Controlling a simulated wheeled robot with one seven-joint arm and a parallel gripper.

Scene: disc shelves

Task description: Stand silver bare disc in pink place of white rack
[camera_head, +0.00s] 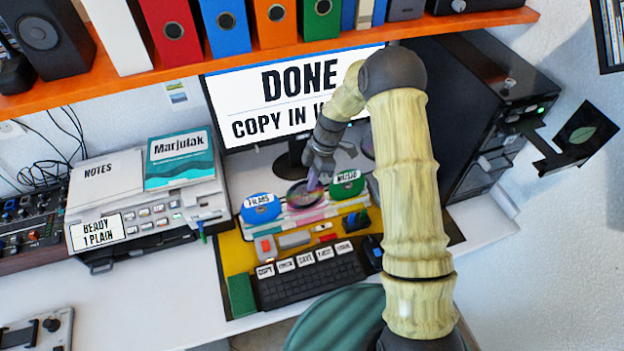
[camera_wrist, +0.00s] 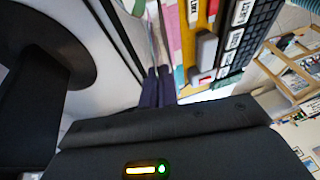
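The silver bare disc (camera_head: 301,195) shows dark and shiny, with rainbow tints, between a blue item marked FILMS (camera_head: 261,208) and a green item marked MUSIC (camera_head: 347,184). My gripper (camera_head: 313,181) has its purple fingertips at the disc's upper edge. In the wrist view the fingers (camera_wrist: 158,88) are close together, with a thin edge-on strip running up from them. The white rack (camera_head: 290,224) is under the disc, with coloured strips, one of them pink. A pink strip also shows in the wrist view (camera_wrist: 175,40). I cannot tell whether the disc touches the rack.
A keyboard (camera_head: 311,277) lies in front of the rack. A monitor (camera_head: 290,95) reading DONE stands behind. A printer-like machine (camera_head: 150,215) with papers is at left, a black computer tower (camera_head: 475,120) at right.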

